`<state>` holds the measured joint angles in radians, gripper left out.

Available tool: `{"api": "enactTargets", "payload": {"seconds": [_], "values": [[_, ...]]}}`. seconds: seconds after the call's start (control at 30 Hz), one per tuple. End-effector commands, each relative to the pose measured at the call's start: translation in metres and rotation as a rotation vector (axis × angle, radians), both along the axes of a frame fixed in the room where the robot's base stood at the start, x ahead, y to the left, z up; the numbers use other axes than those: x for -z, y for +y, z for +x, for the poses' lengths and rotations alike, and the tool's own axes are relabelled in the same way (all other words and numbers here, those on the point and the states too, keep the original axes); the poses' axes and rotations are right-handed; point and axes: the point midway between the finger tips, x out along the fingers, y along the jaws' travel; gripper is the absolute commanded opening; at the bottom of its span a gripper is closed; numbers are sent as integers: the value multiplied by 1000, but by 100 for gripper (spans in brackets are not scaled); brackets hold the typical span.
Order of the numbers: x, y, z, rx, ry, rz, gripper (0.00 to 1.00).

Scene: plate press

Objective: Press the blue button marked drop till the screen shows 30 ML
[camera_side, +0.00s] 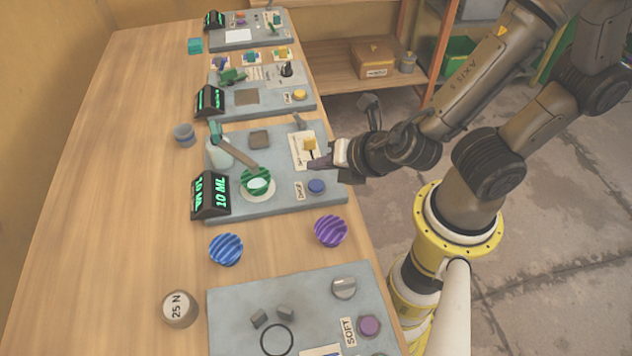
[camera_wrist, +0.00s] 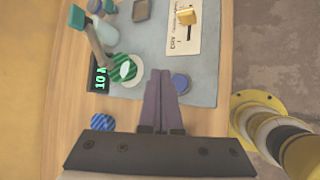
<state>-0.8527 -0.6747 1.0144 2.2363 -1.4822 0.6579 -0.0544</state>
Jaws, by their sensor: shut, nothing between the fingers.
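The blue button (camera_side: 316,187) sits at the front right of a grey plate (camera_side: 335,200), beside a small label that seems to read DROP. It also shows in the wrist view (camera_wrist: 181,83), just right of my fingertips. My gripper (camera_side: 318,163) is shut and empty, above the plate's right edge close to the button; in the wrist view its fingers (camera_wrist: 161,74) lie together. I cannot tell that it touches the button. The screen (camera_side: 211,195) reads 10 ML in green. A green striped bowl (camera_side: 257,182) stands under the spout of a dispenser (camera_side: 219,152).
A yellow slider (camera_side: 309,145) on a white scale stands behind the button. Another plate with a knob (camera_side: 344,287) is nearer. The table's left side is mostly clear.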

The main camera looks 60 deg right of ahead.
Motion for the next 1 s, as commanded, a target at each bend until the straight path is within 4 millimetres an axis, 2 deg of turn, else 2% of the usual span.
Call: {"api": "enactTargets", "payload": {"seconds": [0.13,0.33,1.0], "values": [[16,0,0,1,0,-1,0],[26,0,0,-1,0,-1,0],[28,0,0,1,-1,-1,0]]}}
